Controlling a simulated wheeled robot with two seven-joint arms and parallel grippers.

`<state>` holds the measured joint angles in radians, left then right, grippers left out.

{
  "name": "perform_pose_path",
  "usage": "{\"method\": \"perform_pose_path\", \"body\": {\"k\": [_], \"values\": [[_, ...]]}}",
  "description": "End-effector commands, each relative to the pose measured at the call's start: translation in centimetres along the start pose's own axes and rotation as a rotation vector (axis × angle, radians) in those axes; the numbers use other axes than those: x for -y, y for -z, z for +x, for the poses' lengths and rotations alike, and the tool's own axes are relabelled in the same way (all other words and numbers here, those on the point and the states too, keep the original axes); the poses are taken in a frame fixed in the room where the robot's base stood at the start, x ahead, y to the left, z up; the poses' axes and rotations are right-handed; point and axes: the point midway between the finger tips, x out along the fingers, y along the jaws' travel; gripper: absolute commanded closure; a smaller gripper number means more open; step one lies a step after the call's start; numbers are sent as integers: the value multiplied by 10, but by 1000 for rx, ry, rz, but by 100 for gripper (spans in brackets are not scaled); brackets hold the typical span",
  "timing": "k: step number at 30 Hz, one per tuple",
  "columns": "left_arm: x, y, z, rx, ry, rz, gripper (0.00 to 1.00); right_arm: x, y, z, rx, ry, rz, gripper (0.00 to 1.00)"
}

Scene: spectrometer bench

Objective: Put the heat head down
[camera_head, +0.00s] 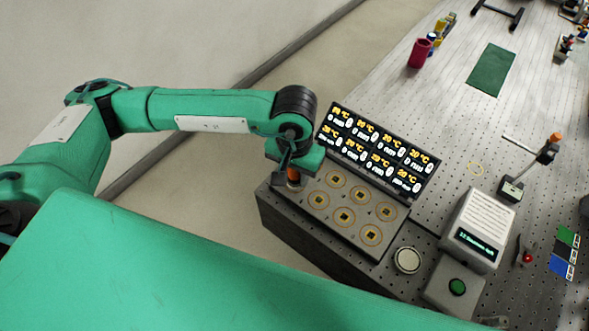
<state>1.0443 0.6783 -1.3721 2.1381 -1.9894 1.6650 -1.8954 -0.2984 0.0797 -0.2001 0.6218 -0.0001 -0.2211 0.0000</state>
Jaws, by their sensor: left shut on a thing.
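My left gripper (293,168) comes in from the left and points down at the near-left corner of the heater block. It is shut on the heat head (293,176), a small part with an orange-brown band, mostly hidden by the gripper. The block's top has several round gold-ringed spots with dark square centres. A black display (377,150) with temperature readouts stands behind them. My right gripper is not in view.
Right of the block are a round white disc (407,260), a box with a green button (457,287) and a white device with a screen (477,230). A post with an orange top (549,146) stands farther right. The perforated bench beyond the display is mostly clear.

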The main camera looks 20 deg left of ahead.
Motion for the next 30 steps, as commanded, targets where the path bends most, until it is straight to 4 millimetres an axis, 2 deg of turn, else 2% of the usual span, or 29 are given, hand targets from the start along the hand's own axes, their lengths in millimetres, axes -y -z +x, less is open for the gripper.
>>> {"method": "perform_pose_path", "body": {"k": [11, 12, 15, 23, 27, 30], "values": [[0, 0, 4, -2, 0, 0, 98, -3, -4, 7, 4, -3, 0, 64], [0, 0, 3, -1, 1, -1, 62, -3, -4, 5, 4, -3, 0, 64], [0, 0, 2, 0, 1, -1, 46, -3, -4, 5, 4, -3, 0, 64], [0, 0, 2, 0, 0, -1, 46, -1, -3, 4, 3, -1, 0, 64], [0, 0, -3, 0, 0, -1, 46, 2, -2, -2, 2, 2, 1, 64], [0, 2, -14, -6, -1, 0, 46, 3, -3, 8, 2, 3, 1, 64]]}}
